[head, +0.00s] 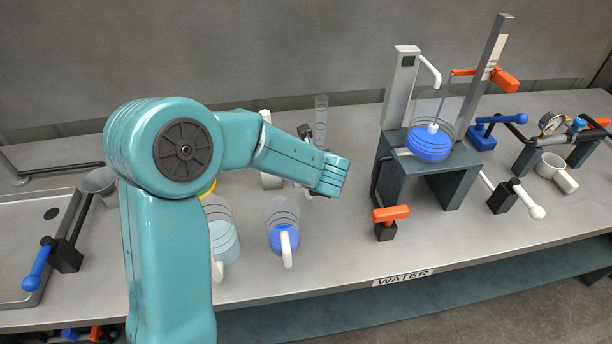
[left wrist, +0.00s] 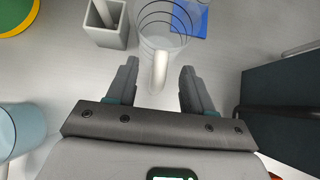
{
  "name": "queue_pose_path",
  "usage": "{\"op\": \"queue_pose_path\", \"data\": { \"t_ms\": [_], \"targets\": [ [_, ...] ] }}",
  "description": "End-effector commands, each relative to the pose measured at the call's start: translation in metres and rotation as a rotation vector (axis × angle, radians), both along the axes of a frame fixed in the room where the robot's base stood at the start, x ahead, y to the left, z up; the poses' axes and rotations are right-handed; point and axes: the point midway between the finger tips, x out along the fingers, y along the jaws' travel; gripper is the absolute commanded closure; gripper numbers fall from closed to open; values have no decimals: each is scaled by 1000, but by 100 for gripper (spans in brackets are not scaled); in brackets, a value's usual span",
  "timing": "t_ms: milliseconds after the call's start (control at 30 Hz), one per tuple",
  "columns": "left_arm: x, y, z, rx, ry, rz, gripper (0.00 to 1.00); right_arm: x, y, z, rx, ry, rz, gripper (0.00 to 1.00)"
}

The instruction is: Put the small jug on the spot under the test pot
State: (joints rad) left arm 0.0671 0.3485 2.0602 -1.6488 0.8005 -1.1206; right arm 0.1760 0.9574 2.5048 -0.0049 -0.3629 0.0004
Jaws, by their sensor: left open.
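In the left wrist view, a clear ringed jug (left wrist: 155,25) with a white handle (left wrist: 160,70) stands upright just beyond my left gripper (left wrist: 157,88). That gripper is open, with its fingers on either side of the handle's near end and apart from it. In the head view my left gripper (head: 308,188) is mostly hidden behind its own forearm, and it hides most of this jug. The test pot (head: 430,140), holding blue liquid, sits on a dark teal stand (head: 458,185). The spot beneath is shaded and no mark is clear. My right gripper is not in view.
A jug with blue liquid (head: 282,238) and a larger pale-blue jug (head: 224,242) stand near the front. An orange-handled valve (head: 388,222) stands before the stand's left leg. A square grey holder (left wrist: 108,30) is close left of the clear jug.

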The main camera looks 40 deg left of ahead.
Motion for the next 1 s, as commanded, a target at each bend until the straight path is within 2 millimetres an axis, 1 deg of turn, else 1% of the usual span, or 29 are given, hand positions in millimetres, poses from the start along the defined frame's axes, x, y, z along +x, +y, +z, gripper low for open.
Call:
{"op": "queue_pose_path", "data": {
  "t_ms": [33,133,367,400,467,500,533,567,867,1000],
  "targets": [
    [4,5,-6,1,2,2,48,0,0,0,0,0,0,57],
    [8,10,-13,0,1,1,48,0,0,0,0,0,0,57],
    [9,11,-14,0,-2,0,48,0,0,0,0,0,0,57],
    [9,11,-14,-1,-1,0,52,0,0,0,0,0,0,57],
    [9,11,-14,0,-1,-1,71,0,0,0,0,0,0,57],
    [9,11,-14,0,-1,-1,84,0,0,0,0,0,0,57],
    [9,11,-14,0,-1,-1,94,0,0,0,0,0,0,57],
    [9,11,-14,0,-1,-1,100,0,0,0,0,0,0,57],
    [9,11,-13,0,-1,-1,100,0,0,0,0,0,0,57],
    [10,11,-5,0,-3,1,100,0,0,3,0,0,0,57]
  ]
}}
